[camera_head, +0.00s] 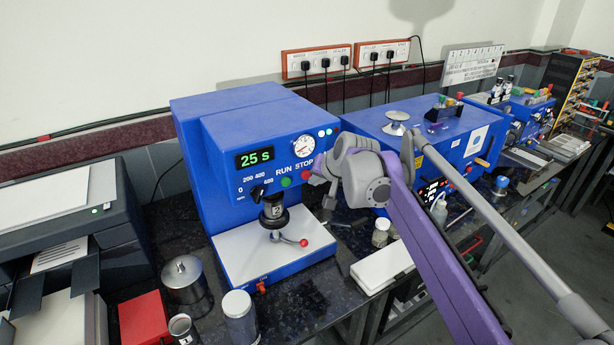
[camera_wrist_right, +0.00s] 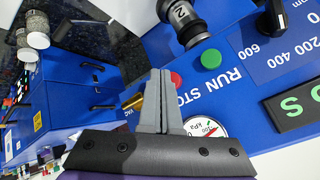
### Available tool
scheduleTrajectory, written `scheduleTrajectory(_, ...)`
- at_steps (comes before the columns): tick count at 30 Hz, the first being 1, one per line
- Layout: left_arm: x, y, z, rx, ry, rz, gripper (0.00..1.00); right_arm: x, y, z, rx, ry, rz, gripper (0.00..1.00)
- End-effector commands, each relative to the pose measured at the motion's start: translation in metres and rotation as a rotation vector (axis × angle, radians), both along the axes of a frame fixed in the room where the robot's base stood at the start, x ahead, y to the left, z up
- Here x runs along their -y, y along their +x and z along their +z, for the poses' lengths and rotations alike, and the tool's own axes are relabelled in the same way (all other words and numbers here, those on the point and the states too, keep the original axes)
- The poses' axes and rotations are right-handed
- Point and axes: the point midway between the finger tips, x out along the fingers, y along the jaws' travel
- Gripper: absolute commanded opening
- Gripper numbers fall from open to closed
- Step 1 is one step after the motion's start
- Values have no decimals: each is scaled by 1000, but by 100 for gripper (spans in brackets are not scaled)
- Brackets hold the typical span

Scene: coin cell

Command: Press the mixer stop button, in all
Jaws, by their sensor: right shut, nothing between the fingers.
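The blue mixer (camera_head: 226,150) stands on the dark bench, with a green display reading 25 s. Its red stop button (camera_head: 307,178) sits under the STOP label, to the right of the green run button (camera_head: 286,182). My right gripper (camera_head: 320,175) is at the front panel, just right of the stop button. In the right wrist view the shut, empty fingers (camera_wrist_right: 160,73) have their tips beside the red stop button (camera_wrist_right: 176,78), partly overlapping its edge. I cannot tell whether they touch it. The green run button (camera_wrist_right: 211,58) lies further right there. My left gripper is out of view.
Below the panel, a dark cylinder (camera_head: 272,208) stands over the mixer's white base plate (camera_head: 255,250). A gauge (camera_head: 303,147) sits above the buttons. Another blue machine (camera_head: 440,135) stands to the right. Jars and a red box (camera_head: 144,318) are in front.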

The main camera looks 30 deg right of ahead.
Motion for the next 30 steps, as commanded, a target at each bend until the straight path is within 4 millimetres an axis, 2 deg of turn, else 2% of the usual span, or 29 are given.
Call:
scheduleTrajectory(6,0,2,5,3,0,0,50,-1,7,1,1,1,1,0)
scheduleTrajectory(30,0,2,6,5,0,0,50,-1,12,1,1,1,1,0)
